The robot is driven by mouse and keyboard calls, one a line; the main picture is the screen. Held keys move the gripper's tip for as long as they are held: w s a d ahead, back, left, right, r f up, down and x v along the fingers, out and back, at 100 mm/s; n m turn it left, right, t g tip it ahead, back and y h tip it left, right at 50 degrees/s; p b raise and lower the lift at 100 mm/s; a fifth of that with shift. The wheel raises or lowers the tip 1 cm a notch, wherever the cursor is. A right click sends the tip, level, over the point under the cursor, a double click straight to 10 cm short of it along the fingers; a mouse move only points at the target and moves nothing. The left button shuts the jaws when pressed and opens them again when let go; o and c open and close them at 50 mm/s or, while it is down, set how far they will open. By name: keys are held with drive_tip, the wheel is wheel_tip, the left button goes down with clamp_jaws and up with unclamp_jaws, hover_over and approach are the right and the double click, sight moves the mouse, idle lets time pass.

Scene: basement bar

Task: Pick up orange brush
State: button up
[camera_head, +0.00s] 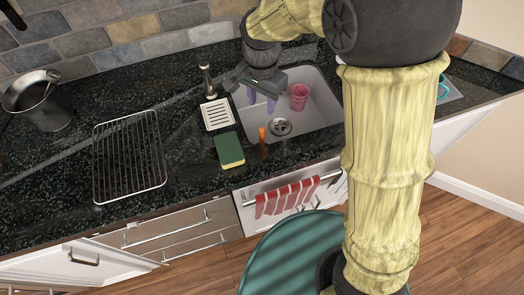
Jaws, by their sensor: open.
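A small brush (262,136) with an orange upper part and a darker brown lower part is at the front left edge of the sink (318,112), on the dark counter. My gripper (261,100) is above the left side of the sink, behind the brush and apart from it. Its two pale purple fingers point down and are spread, with nothing seen between them. The arm comes down from the top and hides part of the counter behind the sink.
A green and yellow sponge (229,150) lies just left of the brush. A white soap dish (217,114) is behind it. A reddish cup (299,96) stands in the sink. A wire rack (129,157) and a metal pot (42,100) are on the left counter.

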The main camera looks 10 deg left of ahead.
sight(262, 129)
wheel_tip(262, 129, down, 12)
drive_tip(key=shift+f+p, duration=0.1)
drive_tip(key=shift+p, duration=0.35)
drive_tip(key=shift+f+p, duration=0.6)
drive_tip(key=shift+f, duration=1.95)
clamp_jaws()
